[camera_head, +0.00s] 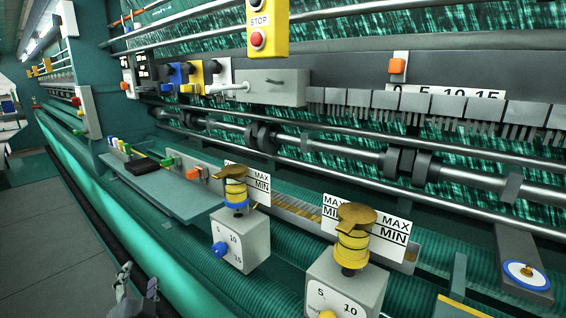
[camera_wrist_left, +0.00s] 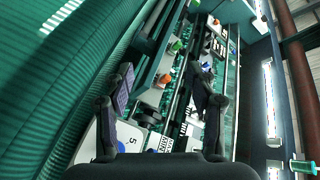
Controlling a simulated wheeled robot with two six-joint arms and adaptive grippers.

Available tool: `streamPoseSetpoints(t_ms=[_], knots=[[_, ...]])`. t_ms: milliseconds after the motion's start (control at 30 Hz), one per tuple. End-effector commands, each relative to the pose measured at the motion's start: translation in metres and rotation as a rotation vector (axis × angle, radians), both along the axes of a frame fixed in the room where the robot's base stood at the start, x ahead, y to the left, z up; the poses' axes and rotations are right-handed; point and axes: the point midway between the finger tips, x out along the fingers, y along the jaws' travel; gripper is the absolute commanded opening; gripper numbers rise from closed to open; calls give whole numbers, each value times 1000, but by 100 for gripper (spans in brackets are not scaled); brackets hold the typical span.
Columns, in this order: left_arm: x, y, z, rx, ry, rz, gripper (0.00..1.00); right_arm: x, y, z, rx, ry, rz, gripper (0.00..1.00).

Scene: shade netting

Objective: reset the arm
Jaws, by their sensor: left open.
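My left gripper (camera_head: 137,290) shows at the bottom left of the head view, in front of the green netting machine. Its two fingers stand apart with nothing between them. In the left wrist view the same gripper (camera_wrist_left: 162,95) is open, with its dark fingers on either side of the machine's control shelf. It appears apart from the knobs and dial boxes. My right gripper is in neither view.
Two grey dial boxes (camera_head: 240,242) (camera_head: 345,285) with yellow-brown knobs stand along the machine front. A shelf (camera_head: 165,188) juts out left of them. A yellow stop-button box (camera_head: 267,27) hangs above. Open grey floor (camera_head: 60,250) lies at the left.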

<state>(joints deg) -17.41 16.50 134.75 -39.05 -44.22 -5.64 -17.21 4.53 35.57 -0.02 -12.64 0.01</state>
Motion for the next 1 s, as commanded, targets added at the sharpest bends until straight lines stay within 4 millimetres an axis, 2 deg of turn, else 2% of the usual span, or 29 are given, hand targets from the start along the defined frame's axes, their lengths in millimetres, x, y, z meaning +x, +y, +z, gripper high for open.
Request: streamPoseSetpoints(t_ms=[33, 100, 200, 300, 400, 567, 600, 667, 800, 867, 967, 1000], knots=[[-17, 2, -39, -143, 109, 44, 57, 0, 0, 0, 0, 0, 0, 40], [-42, -3, -86, -312, 254, 98, 57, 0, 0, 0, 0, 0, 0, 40], [-78, -18, -136, -496, 435, 155, 57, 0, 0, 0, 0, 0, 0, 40], [-113, -37, -171, -632, 592, 195, 57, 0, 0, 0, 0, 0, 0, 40], [-147, -57, -196, -743, 735, 227, 57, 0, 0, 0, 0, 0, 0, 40], [-200, -90, -223, -886, 951, 263, 57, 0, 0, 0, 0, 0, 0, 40], [-192, -86, -243, -879, 949, 270, 57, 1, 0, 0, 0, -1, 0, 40], [-187, -83, -269, -878, 955, 277, 57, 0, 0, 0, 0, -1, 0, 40], [-182, -76, -331, -879, 972, 295, 57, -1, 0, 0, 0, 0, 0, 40], [-184, -73, -361, -880, 983, 304, 57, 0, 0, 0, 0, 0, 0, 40], [-193, -67, -417, -882, 999, 319, 57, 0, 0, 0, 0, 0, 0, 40], [-201, -64, -442, -883, 1008, 327, 57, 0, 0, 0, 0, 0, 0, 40]])
